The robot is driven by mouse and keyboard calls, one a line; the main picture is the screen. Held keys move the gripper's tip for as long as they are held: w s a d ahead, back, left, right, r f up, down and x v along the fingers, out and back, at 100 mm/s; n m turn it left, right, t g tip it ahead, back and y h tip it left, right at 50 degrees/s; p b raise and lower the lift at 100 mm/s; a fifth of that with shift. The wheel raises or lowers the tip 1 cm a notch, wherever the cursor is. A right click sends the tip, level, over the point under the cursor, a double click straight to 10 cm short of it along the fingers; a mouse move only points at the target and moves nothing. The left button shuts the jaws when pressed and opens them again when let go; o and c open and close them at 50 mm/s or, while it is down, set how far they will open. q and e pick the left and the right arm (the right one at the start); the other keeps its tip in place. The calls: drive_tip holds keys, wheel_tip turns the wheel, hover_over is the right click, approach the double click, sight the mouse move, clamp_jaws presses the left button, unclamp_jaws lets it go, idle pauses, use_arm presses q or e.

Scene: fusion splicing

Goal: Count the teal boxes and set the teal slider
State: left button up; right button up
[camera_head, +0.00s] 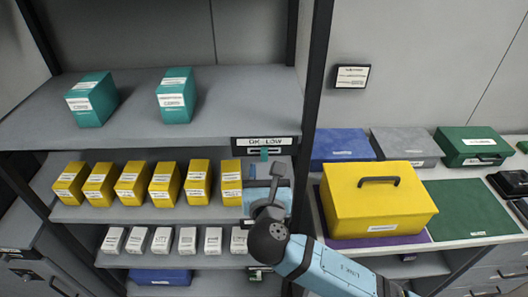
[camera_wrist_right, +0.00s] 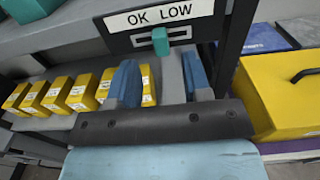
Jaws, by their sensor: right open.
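Two teal boxes (camera_head: 92,100) (camera_head: 176,95) stand apart on the top shelf, and part of one shows at the upper left of the right wrist view (camera_wrist_right: 32,8). The teal slider (camera_head: 264,154) sits near the middle of its slot under the OK LOW label on the shelf's front edge; it also shows in the right wrist view (camera_wrist_right: 160,41). My right gripper (camera_wrist_right: 158,75) is open and empty, its fingers just below and in front of the slider, one to each side in the picture. It partly hides the shelf's right end in the head view (camera_head: 266,180). My left gripper is not in view.
Several yellow boxes (camera_head: 132,184) line the middle shelf, with several small white boxes (camera_head: 162,240) below. A dark upright post (camera_head: 312,90) stands right of the slider. A yellow case (camera_head: 376,200) and blue, grey and green cases (camera_head: 474,146) sit on the right counter.

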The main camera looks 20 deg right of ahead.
sight(265, 155)
drive_tip(key=x, duration=0.6)
drive_tip(key=shift+s+p, duration=0.1)
drive_tip(key=shift+p, duration=0.25)
clamp_jaws()
